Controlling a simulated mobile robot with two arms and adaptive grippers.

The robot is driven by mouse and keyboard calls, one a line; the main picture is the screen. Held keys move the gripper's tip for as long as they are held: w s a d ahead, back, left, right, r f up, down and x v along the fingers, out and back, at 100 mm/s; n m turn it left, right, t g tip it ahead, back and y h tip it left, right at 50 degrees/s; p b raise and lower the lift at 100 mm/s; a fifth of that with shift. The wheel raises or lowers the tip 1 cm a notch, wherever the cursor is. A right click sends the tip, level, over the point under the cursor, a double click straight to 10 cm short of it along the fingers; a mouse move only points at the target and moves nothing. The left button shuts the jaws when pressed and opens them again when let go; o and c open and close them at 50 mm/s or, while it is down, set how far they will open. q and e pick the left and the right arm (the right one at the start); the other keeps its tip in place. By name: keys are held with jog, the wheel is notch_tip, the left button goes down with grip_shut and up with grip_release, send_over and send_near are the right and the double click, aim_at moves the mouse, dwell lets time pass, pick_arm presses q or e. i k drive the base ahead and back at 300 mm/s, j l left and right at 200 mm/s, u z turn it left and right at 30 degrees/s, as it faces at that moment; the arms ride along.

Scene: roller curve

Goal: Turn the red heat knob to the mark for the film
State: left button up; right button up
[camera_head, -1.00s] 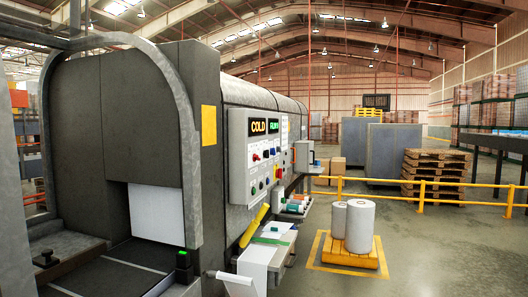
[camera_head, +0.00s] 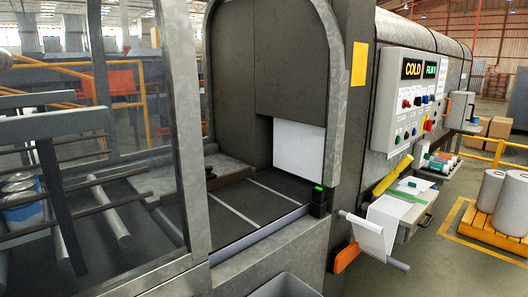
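The white control panel (camera_head: 385,92) is on the side of the grey machine, right of centre. Its displays read COLD (camera_head: 412,69) and, apparently, FILM (camera_head: 431,69). A small red knob (camera_head: 406,104) sits below the displays, at the left of a row of red, blue and dark controls. A larger red control (camera_head: 428,125) is lower on the right. The knob's pointer and the marks are too small to read. Neither of my grippers is in view.
Below the panel, a shelf holds a yellow tool (camera_head: 392,175), a green item and papers. A white roll (camera_head: 368,238) and an orange part (camera_head: 346,257) stick out in front. The machine's metal arch (camera_head: 335,90) stands left of the panel. Large rolls (camera_head: 487,200) stand on a yellow pallet at right.

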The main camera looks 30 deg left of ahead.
aim_at(407, 103)
jog(key=k+u, duration=0.1)
jog(key=u, duration=0.35)
jog(key=j+u, duration=0.15)
jog(key=u, duration=0.35)
jog(key=k+j+u, duration=0.1)
jog(key=u, duration=0.35)
jog(key=j+u, duration=0.15)
jog(key=u, duration=0.35)
jog(key=l+z, duration=0.15)
jog(key=l, duration=0.65)
jog(key=l+z, duration=0.1)
jog(key=l, duration=0.7)
jog(key=i+l+z, duration=0.15)
jog(key=l, duration=0.7)
jog(key=l+z, duration=0.1)
jog(key=l, duration=0.7)
jog(key=i+l+z, duration=0.15)
jog(key=l, duration=0.6)
jog(key=i+l+z, duration=0.1)
jog(key=l, duration=0.7)
jog(key=i+l+z, duration=0.15)
jog(key=i+l, duration=0.15)
jog(key=l, duration=0.45)
jog(key=i+l+z, duration=0.1)
jog(key=l, duration=0.65)
jog(key=i, duration=0.1)
